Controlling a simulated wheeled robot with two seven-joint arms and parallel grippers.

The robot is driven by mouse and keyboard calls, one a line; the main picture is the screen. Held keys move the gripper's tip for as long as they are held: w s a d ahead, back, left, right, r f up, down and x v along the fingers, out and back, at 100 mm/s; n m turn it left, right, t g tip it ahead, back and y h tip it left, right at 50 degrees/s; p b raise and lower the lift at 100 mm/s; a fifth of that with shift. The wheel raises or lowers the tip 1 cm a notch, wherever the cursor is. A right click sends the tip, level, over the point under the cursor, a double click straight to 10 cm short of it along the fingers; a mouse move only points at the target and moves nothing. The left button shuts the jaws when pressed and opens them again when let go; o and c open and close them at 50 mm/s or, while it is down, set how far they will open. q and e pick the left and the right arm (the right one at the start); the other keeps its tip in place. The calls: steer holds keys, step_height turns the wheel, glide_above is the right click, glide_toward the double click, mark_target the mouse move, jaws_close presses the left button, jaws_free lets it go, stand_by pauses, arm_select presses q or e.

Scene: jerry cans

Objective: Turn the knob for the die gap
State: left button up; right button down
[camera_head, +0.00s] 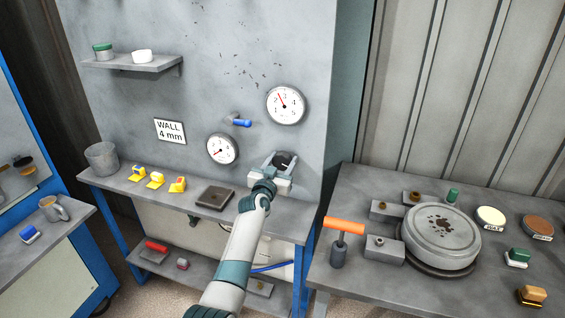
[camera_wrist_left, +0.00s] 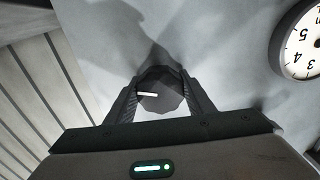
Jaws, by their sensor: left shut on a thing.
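The die gap knob (camera_head: 284,161) is dark with a white pointer line and sits on the grey panel. In the left wrist view the knob (camera_wrist_left: 161,90) shows between the two fingers, its white line roughly level and pointing left. My left gripper (camera_head: 277,168) is shut on the knob, one finger touching each side; it also shows in the left wrist view (camera_wrist_left: 162,98). A large dial gauge (camera_head: 285,105) is on the panel above the knob, and a smaller dial (camera_head: 222,149) is to its left. My right gripper is not in view.
A blue-handled valve (camera_head: 239,122) sticks out of the panel above left of the knob. A sign reading "WALL 4 mm" (camera_head: 170,131) hangs further left. A shelf below the panel holds several yellow items and a dark block (camera_head: 215,197). A bench stands at the right with an orange-handled tool (camera_head: 343,227).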

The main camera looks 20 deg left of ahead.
arm_select(q)
steer(key=n, duration=0.4)
steer(key=shift+d+n, duration=0.1)
steer(key=shift+n, duration=2.2)
steer(key=o, duration=1.1)
steer(key=shift+c, duration=0.2)
steer(key=shift+s, duration=0.15)
steer(key=s+b, duration=0.3)
steer(key=s, duration=1.4)
steer(key=shift+a, duration=0.3)
steer(key=shift+s, duration=0.1)
